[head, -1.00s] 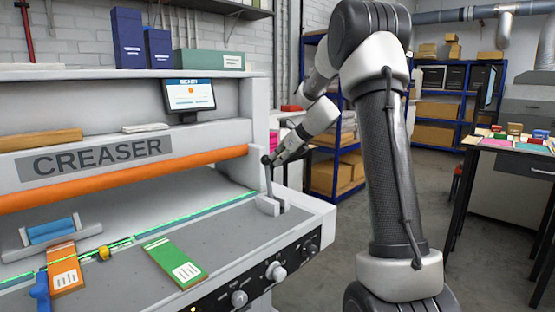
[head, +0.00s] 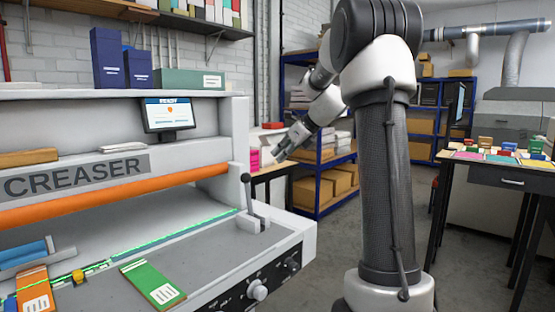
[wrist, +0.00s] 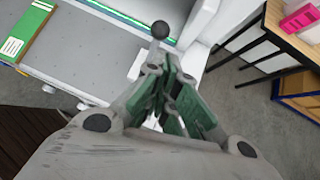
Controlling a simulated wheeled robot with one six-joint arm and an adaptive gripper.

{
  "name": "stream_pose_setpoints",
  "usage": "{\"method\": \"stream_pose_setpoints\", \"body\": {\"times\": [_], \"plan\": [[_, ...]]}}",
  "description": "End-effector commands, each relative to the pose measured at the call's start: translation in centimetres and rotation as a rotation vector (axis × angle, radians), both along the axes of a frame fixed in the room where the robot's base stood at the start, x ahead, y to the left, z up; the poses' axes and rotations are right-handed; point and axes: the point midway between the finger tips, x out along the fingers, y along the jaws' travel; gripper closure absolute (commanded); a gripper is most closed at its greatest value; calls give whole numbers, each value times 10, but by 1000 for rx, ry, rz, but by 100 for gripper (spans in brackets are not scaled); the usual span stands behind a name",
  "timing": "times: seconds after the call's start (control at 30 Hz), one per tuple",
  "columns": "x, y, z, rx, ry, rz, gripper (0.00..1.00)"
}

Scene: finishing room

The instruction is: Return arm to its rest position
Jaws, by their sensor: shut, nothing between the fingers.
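My gripper (head: 285,152) is in the air to the right of the creaser's lever, apart from it in the head view. Its fingers are shut and empty; the wrist view shows the gripper (wrist: 172,75) with its green-padded fingers together. The lever (head: 248,200), with a dark ball knob, stands on the right end of the creaser bed (head: 200,255). The knob also shows in the wrist view (wrist: 160,29), just beyond the fingertips in the picture. My arm rises in front of the shelves.
A green card (head: 153,284) and an orange card (head: 33,290) lie on the creaser. Blue shelves (head: 325,190) with boxes stand behind my arm. A table (head: 510,175) with coloured items is at right. Floor between is clear.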

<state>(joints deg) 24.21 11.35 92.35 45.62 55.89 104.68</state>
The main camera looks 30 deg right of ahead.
Motion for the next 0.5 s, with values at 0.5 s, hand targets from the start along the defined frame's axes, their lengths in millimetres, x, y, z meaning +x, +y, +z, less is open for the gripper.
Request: {"method": "stream_pose_setpoints", "body": {"times": [0.5], "plan": [[0, 0, 0, -30, -18, 34, 100]]}}
